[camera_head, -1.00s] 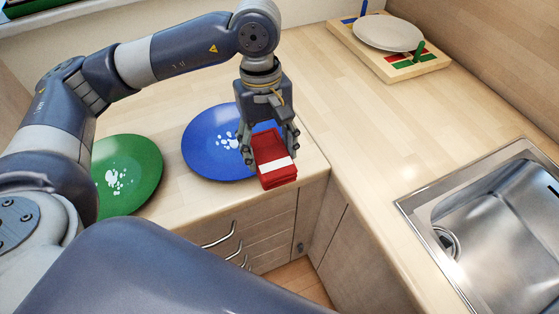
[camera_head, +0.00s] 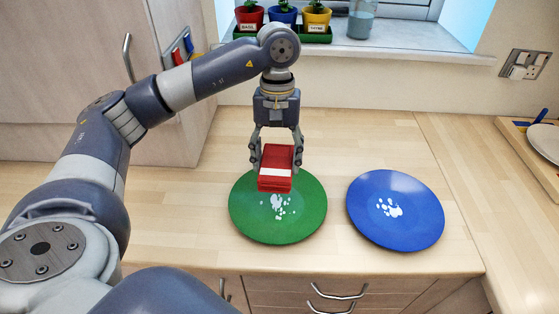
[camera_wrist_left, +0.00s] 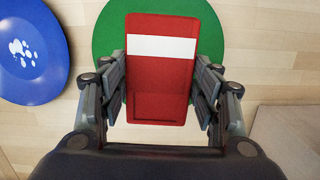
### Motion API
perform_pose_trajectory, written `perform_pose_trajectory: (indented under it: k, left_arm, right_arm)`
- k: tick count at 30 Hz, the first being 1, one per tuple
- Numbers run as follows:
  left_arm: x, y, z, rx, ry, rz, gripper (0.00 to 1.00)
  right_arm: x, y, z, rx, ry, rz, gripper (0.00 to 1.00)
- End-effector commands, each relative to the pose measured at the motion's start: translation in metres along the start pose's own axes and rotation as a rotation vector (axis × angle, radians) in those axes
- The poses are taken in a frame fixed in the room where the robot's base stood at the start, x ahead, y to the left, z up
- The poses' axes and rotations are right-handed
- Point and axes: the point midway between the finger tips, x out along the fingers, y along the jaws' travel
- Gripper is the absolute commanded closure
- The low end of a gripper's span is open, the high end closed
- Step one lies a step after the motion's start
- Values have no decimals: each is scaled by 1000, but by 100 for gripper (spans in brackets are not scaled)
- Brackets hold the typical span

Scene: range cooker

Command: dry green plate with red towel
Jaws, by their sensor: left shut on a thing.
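The green plate (camera_head: 300,222) lies on the wooden counter with white wet-looking spots near its middle. My left gripper (camera_head: 276,162) is shut on the folded red towel (camera_head: 275,181), which has a white stripe, and holds it over the back part of the green plate. Whether the towel touches the plate I cannot tell. In the left wrist view the towel (camera_wrist_left: 160,80) sits between both fingers and covers most of the green plate (camera_wrist_left: 108,36). My right gripper is not in view.
A blue plate (camera_head: 420,212) with white spots lies to the right of the green plate. Potted herbs (camera_head: 283,16) and a jar (camera_head: 361,20) stand on the windowsill. A white plate (camera_head: 546,139) in a rack is at the right edge. The counter (camera_head: 335,140) behind the plates is clear.

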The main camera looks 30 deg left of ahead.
Motion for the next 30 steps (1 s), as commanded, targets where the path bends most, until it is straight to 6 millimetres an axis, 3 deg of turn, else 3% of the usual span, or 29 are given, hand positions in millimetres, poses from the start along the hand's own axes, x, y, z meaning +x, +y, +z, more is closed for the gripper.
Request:
perform_pose_trajectory:
  k: [8,22,30]
  left_arm:
    - [17,0,-3,0,-1,0,61]
    - [71,0,-11,-2,0,0,61]
    - [101,0,-16,-1,1,1,61]
  right_arm:
    - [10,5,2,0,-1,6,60]
    - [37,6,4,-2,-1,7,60]
    - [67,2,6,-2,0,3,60]
